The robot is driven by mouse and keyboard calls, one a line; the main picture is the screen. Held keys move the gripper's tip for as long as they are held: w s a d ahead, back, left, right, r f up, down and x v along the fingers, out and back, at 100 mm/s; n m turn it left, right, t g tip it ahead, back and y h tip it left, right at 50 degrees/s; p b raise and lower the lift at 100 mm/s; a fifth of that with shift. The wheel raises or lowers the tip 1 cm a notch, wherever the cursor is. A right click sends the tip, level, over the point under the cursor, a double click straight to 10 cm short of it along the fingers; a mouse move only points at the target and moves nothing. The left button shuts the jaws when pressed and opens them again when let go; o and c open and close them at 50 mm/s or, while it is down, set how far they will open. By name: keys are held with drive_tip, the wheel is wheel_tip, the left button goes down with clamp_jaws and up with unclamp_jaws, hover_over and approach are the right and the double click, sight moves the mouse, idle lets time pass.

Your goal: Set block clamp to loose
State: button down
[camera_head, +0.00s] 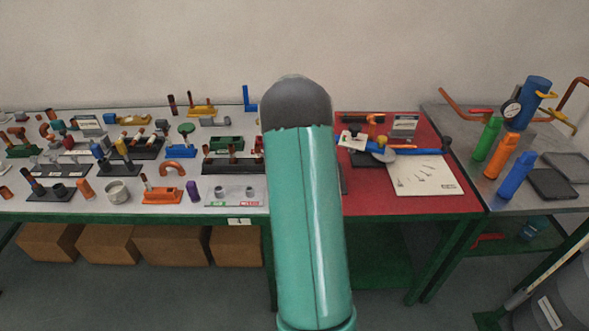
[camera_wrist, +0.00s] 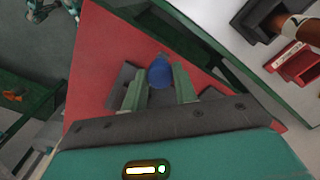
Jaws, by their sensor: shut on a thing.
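In the wrist view my gripper (camera_wrist: 159,82) has its two green fingers on either side of a round blue part (camera_wrist: 160,73) and is shut on it. A dark grey block (camera_wrist: 125,76) shows behind the fingers, on the red table top. The blue part and grey block look like the block clamp and its handle, but I cannot tell for sure. Whether the clamp is tight or loose cannot be seen. In the head view my own arm hides the gripper and the blue part it holds.
The red table top (camera_head: 450,203) bears a white sheet (camera_head: 425,180) and a long blue tool (camera_head: 415,152) right of my arm. The left table is crowded with small parts and holders. Several bottles (camera_head: 501,152) stand on the right metal table. Boxes lie below the left table.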

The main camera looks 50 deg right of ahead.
drive_tip(key=shift+w+d, duration=0.1)
drive_tip(key=shift+w, duration=0.05)
idle(0.3)
drive_tip(key=c, duration=1.1)
unclamp_jaws()
wheel_tip(320, 180, up, 14)
drive_tip(key=shift+f, duration=0.1)
